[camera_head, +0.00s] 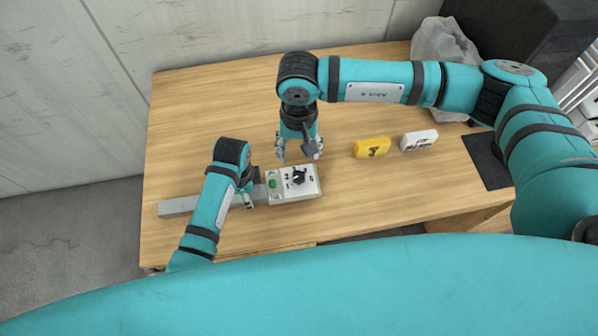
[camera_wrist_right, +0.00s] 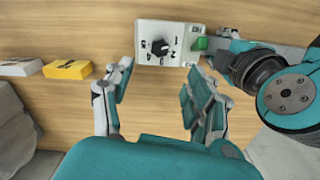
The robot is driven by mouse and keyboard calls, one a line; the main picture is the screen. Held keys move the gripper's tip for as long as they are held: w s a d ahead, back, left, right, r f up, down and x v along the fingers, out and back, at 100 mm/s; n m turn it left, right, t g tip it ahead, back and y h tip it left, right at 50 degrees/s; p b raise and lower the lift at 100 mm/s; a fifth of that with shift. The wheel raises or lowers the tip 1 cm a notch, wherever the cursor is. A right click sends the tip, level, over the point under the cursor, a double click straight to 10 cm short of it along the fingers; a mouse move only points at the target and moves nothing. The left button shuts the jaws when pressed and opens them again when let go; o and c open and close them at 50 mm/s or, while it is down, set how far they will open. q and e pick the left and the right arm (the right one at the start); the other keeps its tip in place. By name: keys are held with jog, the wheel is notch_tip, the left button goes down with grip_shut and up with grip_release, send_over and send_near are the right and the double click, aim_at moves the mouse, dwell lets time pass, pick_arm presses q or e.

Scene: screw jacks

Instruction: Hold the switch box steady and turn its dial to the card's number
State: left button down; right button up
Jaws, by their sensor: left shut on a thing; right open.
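The switch box (camera_head: 311,190) is a pale box lying on the table, with a black dial (camera_head: 298,177) and a green part (camera_head: 272,183) on top. A long grey bar (camera_head: 178,207) extends from its left side. My left gripper (camera_head: 250,191) is shut on this bar beside the box. My right gripper (camera_head: 298,152) is open and empty, pointing down behind the box. In the right wrist view, the dial (camera_wrist_right: 160,47) lies ahead of the open fingers, apart from them. A yellow card (camera_head: 372,148) stands to the right; its dark number is too small to read surely.
A white block (camera_head: 419,140) with dark print is right of the yellow card. A dark mat (camera_head: 487,160) and a translucent bag (camera_head: 440,42) are farther right. The wooden table (camera_head: 200,120) is clear at the back left.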

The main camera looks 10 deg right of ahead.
aim_at(299, 176)
notch_tip(299, 176, down, 12)
jog(key=n, duration=0.3)
jog(key=shift+r+n, duration=0.1)
jog(key=shift+n, duration=0.2)
jog(key=c, duration=1.1)
